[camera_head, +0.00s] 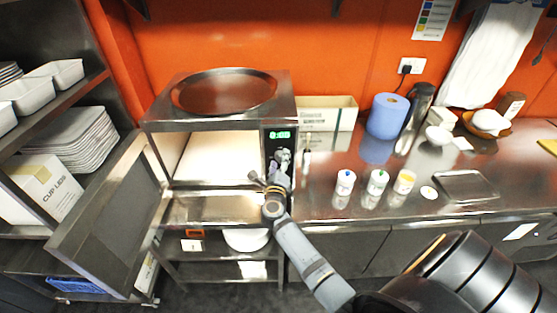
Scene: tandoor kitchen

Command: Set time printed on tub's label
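The microwave oven (158,126) stands at the middle left with its door (112,215) swung open to the left. Its cavity looks empty. A green display (280,134) is lit on its control panel, but the digits are too small to read. Several small tubs stand on the counter: a white one with a blue mark (345,183), a white one with a green mark (377,183) and a yellowish one (404,182). I cannot read any label. My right gripper (270,170) is in front of the panel, hiding its lower part; its finger opening is unclear. My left gripper is out of view.
A round steel tray (224,92) lies on top of the oven. A cardboard box (327,113), blue paper roll (387,116) and steel flask (416,117) stand behind the tubs. A shallow tray (467,186) lies at the right. Shelves with dishes fill the left side.

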